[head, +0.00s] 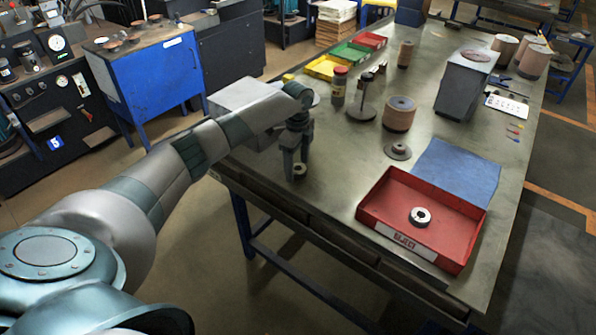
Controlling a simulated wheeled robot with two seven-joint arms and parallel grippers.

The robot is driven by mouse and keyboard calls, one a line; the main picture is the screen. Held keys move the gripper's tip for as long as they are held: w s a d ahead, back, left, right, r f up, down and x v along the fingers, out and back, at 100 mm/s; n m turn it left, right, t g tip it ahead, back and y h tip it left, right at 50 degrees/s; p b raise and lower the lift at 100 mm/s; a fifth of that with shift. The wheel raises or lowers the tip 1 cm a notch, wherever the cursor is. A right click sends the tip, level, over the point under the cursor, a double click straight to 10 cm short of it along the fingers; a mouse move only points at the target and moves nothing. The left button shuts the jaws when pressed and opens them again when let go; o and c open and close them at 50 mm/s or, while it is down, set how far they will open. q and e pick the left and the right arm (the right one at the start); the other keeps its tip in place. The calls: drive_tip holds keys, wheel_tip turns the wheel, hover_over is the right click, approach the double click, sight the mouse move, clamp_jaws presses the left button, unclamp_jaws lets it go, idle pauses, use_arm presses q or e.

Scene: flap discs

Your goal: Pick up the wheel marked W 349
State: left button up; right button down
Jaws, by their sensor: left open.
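My left gripper (296,171) points down at the near left edge of the workbench, its fingers apart. A small dark disc (300,171) sits on the bench at its fingertips; I cannot tell whether they touch it. A small light-coloured wheel with a dark centre hole (420,216) lies in the red tray (377,226). A flat grey disc (398,151) lies behind the tray, in front of a brown stack of discs (399,114). The marking W 349 is not readable on any wheel. My right gripper is not in view.
A blue cloth (458,172) lies behind the tray. A disc on a stand (362,111), a red-capped can (339,83) and a grey box-shaped block (467,88) stand farther back. Coloured bins (350,53) line the far left edge. Bare bench lies between gripper and tray.

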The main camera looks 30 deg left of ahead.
sight(298, 168)
use_arm(q)
drive_tip(key=shift+c, duration=0.3)
drive_tip(key=c, duration=1.1)
drive_tip(key=shift+r, duration=0.15)
drive_tip(key=shift+c, duration=0.2)
drive_tip(key=shift+w+r+b, duration=0.1)
drive_tip(key=shift+r+b, duration=0.35)
drive_tip(key=shift+r, duration=0.15)
wheel_tip(298, 168, up, 3)
drive_tip(key=shift+f+b, duration=0.2)
drive_tip(key=shift+b, duration=0.4)
drive_tip(key=s+d+r+b, duration=0.2)
drive_tip(key=s+d+r, duration=0.2)
drive_tip(key=d+r, duration=0.3)
drive_tip(key=d, duration=0.4)
drive_tip(key=shift+b, duration=0.35)
drive_tip(key=shift+s, duration=0.1)
